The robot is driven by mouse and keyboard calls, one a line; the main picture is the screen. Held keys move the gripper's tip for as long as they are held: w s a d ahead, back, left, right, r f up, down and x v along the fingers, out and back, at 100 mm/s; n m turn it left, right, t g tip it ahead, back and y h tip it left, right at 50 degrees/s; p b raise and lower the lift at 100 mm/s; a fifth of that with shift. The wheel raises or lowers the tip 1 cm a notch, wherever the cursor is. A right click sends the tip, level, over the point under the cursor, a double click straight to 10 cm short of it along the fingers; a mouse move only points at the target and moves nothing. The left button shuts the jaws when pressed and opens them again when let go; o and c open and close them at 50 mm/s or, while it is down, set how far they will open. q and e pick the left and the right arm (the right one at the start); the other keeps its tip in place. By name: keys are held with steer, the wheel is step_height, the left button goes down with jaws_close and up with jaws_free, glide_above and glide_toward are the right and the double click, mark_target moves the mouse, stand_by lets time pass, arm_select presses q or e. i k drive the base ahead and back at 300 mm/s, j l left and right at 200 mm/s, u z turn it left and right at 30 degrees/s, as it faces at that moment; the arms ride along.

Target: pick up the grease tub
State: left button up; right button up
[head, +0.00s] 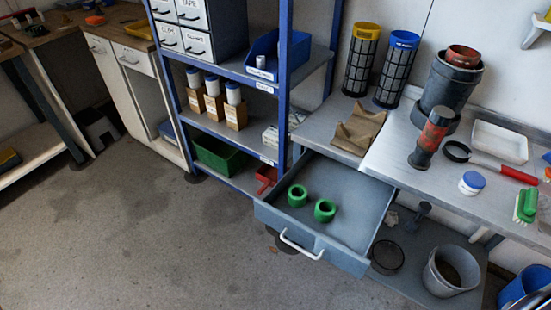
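A small white tub with a blue lid (472,183), which looks like the grease tub, stands upright on the grey workbench (400,165) at the right. It sits near the bench's front edge, in front of a strap wrench with a red handle (505,172). Neither of my grippers shows in the head view, so nothing is seen touching the tub.
An open drawer (345,250) with two green rings juts out left of the tub. A black and orange cylinder (430,138), a white tray (499,142) and a green brush (527,205) stand near the tub. A bucket (452,270) is below. The floor at left is clear.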

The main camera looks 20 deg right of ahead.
mark_target(467, 191)
steer(key=z, duration=1.95)
steer(key=i+l+z, duration=0.1)
steer(key=i+l, duration=0.15)
steer(key=i, duration=0.15)
